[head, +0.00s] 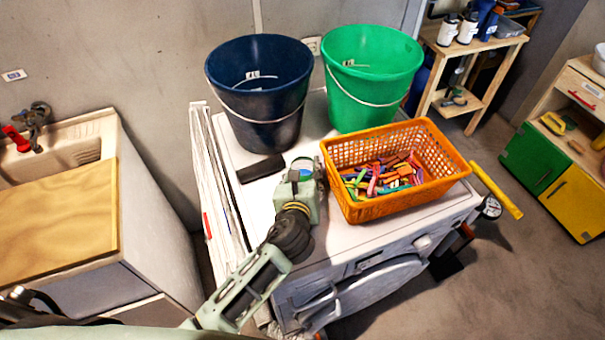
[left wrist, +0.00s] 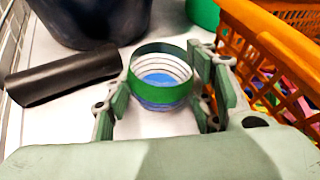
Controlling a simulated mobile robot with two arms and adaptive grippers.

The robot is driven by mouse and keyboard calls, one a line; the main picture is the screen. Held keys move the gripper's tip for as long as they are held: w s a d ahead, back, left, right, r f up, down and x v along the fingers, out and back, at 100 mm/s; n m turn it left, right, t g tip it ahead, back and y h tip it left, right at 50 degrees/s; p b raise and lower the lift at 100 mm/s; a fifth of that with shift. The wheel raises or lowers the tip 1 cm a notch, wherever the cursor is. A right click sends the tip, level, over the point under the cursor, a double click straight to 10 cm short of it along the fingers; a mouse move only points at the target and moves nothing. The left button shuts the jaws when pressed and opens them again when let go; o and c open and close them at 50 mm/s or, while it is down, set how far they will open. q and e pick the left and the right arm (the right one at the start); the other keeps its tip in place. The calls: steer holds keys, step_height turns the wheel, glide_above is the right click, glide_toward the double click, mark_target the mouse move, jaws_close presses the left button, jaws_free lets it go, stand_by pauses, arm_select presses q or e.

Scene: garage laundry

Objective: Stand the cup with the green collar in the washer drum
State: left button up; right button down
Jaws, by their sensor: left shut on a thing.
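The cup with the green collar (left wrist: 160,92) is white inside with a blue bottom and stands upright on the washer's top. In the head view only its upper part (head: 302,163) shows beyond my gripper. My left gripper (head: 298,178) reaches over the washer (head: 262,210) and is shut on the cup, with its fingers (left wrist: 158,100) on either side of it. The washer's round door (head: 372,292) is on its front, seen steeply from above. The drum's inside is hidden. My right gripper is not in view.
A dark blue bucket (head: 262,105) and a green bucket (head: 368,90) stand behind the cup. An orange basket (head: 350,207) of colourful pegs stands close at right. A black bar-like object (head: 260,169) lies at left. A sink (head: 60,160) stands further left.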

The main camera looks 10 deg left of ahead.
arm_select(q)
steer(key=o, duration=0.7)
steer(key=shift+f, duration=0.1)
